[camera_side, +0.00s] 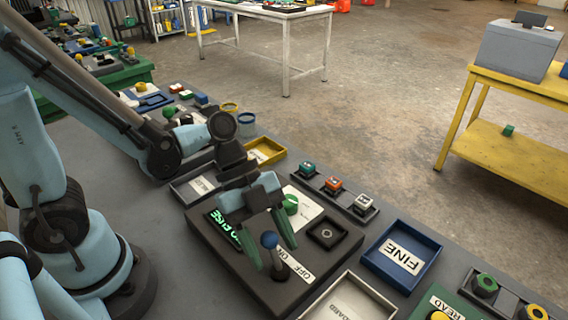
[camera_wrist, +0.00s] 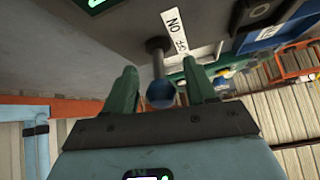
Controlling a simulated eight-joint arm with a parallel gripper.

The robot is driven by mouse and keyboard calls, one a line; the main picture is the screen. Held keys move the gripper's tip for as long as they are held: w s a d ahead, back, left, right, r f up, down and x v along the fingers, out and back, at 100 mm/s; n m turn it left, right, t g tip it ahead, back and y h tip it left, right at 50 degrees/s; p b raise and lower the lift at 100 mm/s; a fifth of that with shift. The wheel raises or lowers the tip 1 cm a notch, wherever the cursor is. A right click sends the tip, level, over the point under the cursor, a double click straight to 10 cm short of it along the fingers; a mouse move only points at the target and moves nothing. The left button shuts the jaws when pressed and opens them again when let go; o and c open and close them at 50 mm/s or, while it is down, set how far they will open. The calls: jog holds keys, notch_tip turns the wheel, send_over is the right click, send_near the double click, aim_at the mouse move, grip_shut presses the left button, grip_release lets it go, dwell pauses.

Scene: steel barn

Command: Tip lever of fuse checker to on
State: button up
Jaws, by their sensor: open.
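The fuse checker (camera_side: 238,275) is a dark box on the grey bench, with a lit green display (camera_side: 229,230), a green knob (camera_side: 290,204) and a dark square socket (camera_side: 328,234). Its lever (camera_side: 269,240) has a blue ball on a dark stem and stands beside a white ON/OFF label (camera_side: 294,264). In the wrist view the blue ball (camera_wrist: 161,94) sits between the two green fingers. My gripper (camera_side: 274,256) is open around the lever, with a visible gap on both sides in the wrist view (camera_wrist: 159,70). The lever's exact lean is hard to tell.
A blue FINE tray (camera_side: 428,245) lies right of the checker, and a pale tray (camera_side: 318,311) is in front. Three small coloured fuse-like blocks (camera_side: 333,184) stand on a rack behind. A yellow tray (camera_side: 266,150) is at the back. A green panel (camera_side: 462,302) with buttons is at lower right.

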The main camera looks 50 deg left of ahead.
jog(key=v, duration=1)
jog(key=shift+a+r, duration=0.3)
jog(key=shift+r, duration=0.05)
jog(key=w+a+n+t+y, duration=0.4)
jog(key=a+n+t+y, duration=0.4)
jog(key=n, duration=1.2)
jog(key=shift+w+a+f, duration=0.25)
jog(key=shift+w+a, duration=0.05)
jog(key=shift+w, duration=0.1)
